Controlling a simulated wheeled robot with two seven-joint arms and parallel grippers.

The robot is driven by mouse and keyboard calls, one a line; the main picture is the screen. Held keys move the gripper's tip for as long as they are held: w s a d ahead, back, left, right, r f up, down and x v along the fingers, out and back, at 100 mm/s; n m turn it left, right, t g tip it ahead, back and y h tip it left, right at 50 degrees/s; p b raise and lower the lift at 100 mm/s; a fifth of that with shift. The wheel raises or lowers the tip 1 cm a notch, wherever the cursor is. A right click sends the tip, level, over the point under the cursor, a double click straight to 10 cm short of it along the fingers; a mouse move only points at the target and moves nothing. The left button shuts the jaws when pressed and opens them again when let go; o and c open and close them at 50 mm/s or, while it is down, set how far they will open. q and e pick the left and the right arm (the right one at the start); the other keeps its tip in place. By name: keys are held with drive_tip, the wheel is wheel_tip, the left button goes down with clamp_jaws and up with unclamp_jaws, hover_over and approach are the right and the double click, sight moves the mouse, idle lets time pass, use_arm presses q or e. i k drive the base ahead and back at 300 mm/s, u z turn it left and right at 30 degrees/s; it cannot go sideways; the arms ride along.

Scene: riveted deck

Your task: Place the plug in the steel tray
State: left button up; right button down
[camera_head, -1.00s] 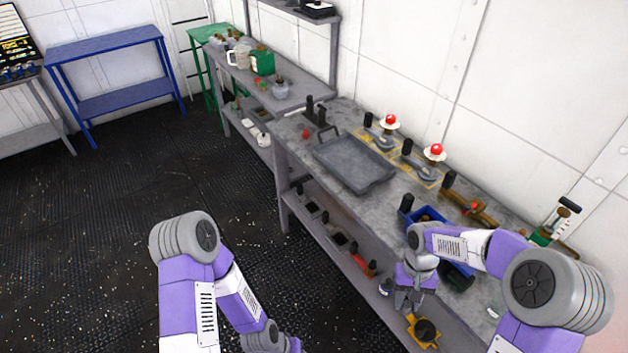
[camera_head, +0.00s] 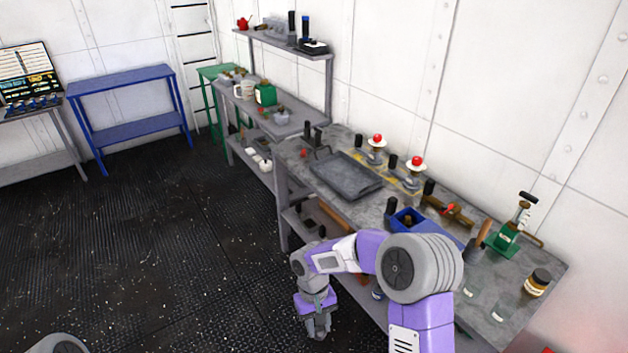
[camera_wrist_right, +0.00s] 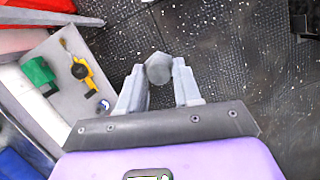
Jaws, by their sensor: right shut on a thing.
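The steel tray (camera_head: 348,174) is a shallow grey tray lying on the workbench top, with its bare floor showing and nothing seen in it. My right gripper (camera_head: 318,330) hangs pointing down in front of the bench, beyond its front edge and well short of the tray. In the right wrist view, my right gripper (camera_wrist_right: 160,80) is shut on a grey, hexagonal-ended plug (camera_wrist_right: 158,68) held between its fingertips. The plug is too small to make out in the head view. Only a bit of my left arm shows at bottom left; its gripper is out of frame.
A blue bin (camera_head: 408,220) stands on the bench right of the tray. Two red-topped fittings (camera_head: 416,163) stand behind the tray. A jar (camera_head: 538,282) is at the right end. In the wrist view, a yellow tool (camera_wrist_right: 76,66) lies on the shelf. Floor left of the bench is clear.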

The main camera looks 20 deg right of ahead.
sight(344, 177)
drive_tip(key=u, duration=0.4)
drive_tip(key=i, duration=1.35)
drive_tip(key=z, duration=1.05)
drive_tip(key=i, duration=0.65)
drive_tip(key=z, duration=0.75)
drive_tip(key=i, duration=1)
